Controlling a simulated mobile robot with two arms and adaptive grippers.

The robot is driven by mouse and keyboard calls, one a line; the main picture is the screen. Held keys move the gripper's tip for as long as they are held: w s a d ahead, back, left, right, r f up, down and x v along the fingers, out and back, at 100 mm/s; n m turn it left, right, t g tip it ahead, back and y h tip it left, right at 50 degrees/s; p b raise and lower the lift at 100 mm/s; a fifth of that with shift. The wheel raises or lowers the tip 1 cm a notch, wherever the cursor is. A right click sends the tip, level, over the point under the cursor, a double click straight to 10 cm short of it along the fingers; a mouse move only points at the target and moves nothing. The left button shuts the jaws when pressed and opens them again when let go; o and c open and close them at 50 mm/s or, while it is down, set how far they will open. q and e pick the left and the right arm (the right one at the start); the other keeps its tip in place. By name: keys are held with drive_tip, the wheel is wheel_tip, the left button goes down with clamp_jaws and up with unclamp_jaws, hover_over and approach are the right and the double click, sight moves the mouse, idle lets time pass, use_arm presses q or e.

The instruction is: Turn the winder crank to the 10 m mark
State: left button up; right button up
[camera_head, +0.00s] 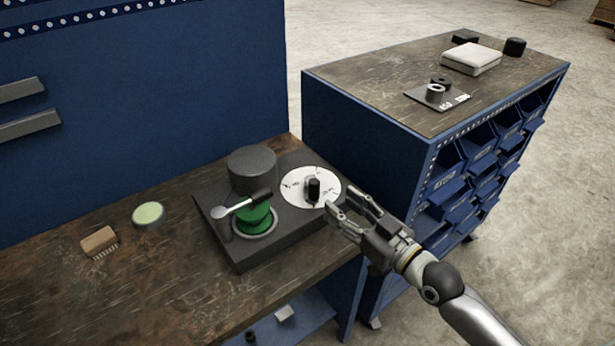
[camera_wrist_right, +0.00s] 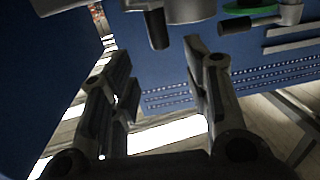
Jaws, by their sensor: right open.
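The winder stands on a dark base plate (camera_head: 236,256) on the wooden bench. At its right end is a white dial (camera_head: 296,191) with dark marks, too small to read. A crank with an upright black handle (camera_head: 314,189) sits over the dial; the black handle also shows in the right wrist view (camera_wrist_right: 158,29). My right gripper (camera_head: 342,202) is open at the dial's right edge, its fingers pointing toward the handle without holding it. In the right wrist view the handle is just beyond and between the open fingertips (camera_wrist_right: 157,50). My left gripper is not in view.
On the same base, a green spool (camera_head: 254,217) carries a silver arm with a black grip (camera_head: 261,195), beside a dark cylinder (camera_head: 252,168). A brush (camera_head: 99,242) and a round green-topped tin (camera_head: 148,215) lie left. A blue bin cabinet (camera_head: 385,150) stands right.

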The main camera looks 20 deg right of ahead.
sight(318, 186)
drive_tip(key=x, duration=0.3)
drive_tip(key=shift+w+r+p, duration=0.2)
drive_tip(key=shift+r+p, duration=0.05)
drive_tip(key=shift+p, duration=0.1)
drive_tip(key=x, duration=0.5)
drive_tip(key=shift+f+p, duration=0.15)
drive_tip(key=shift+p, duration=0.2)
drive_tip(key=shift+w+a, duration=0.15)
drive_tip(key=shift+w, duration=0.15)
drive_tip(key=shift+w+a, duration=0.15)
drive_tip(key=shift+w, duration=0.15)
drive_tip(key=c, duration=0.5)
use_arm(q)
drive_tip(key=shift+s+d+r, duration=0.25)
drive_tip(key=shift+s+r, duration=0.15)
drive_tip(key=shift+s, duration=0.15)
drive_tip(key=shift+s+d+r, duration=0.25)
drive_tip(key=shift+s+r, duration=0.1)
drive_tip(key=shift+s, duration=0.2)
use_arm(e)
clamp_jaws()
